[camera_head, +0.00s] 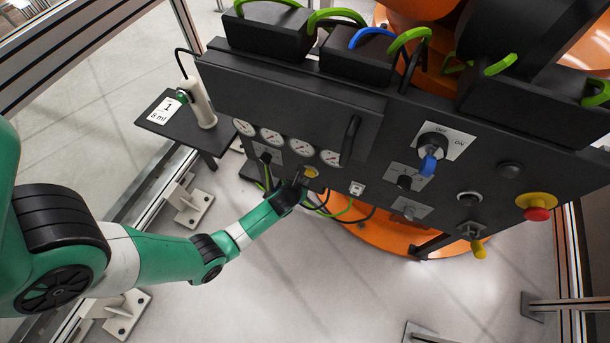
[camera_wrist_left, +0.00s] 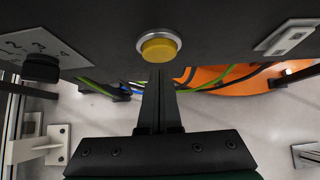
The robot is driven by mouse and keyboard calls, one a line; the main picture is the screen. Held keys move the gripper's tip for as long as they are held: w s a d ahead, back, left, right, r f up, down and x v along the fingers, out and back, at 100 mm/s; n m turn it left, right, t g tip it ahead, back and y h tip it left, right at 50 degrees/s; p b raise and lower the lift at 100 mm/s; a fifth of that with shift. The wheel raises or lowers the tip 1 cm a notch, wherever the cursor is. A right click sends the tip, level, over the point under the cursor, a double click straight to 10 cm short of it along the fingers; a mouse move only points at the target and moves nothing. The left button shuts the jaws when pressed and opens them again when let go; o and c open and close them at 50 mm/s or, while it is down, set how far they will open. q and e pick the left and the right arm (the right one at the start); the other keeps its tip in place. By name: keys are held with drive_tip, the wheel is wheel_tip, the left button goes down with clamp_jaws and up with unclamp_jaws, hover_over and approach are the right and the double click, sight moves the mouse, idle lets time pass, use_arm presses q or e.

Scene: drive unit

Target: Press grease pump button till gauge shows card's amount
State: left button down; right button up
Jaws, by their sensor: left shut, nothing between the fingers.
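A yellow round push button (camera_head: 311,171) sits low on the black panel, below the gauges. In the left wrist view the yellow button (camera_wrist_left: 158,48) has a silver ring around it. My left gripper (camera_head: 301,181) is shut and empty, its fingertips (camera_wrist_left: 159,75) just below the button; I cannot tell whether they touch it. Several round white gauges (camera_head: 271,136) run in a row above the button; their readings are too small to tell. A white card (camera_head: 166,109) reading "1" and "8 ml" lies on a dark side shelf. My right gripper is not in view.
A cream cylinder (camera_head: 203,108) stands beside the card. A numbered selector knob (camera_wrist_left: 41,68) is left of the button; a black handle (camera_head: 350,140), blue switch (camera_head: 428,165) and red emergency button (camera_head: 537,213) are to the right. Cables hang below the panel.

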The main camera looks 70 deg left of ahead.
use_arm(q)
drive_tip(key=f+p+v, duration=0.1)
drive_tip(key=p+v, duration=0.5)
drive_tip(key=v, duration=0.4)
drive_tip(key=shift+s+d+r+p, duration=0.35)
drive_tip(key=shift+s+d, duration=0.15)
drive_tip(key=shift+s, duration=0.1)
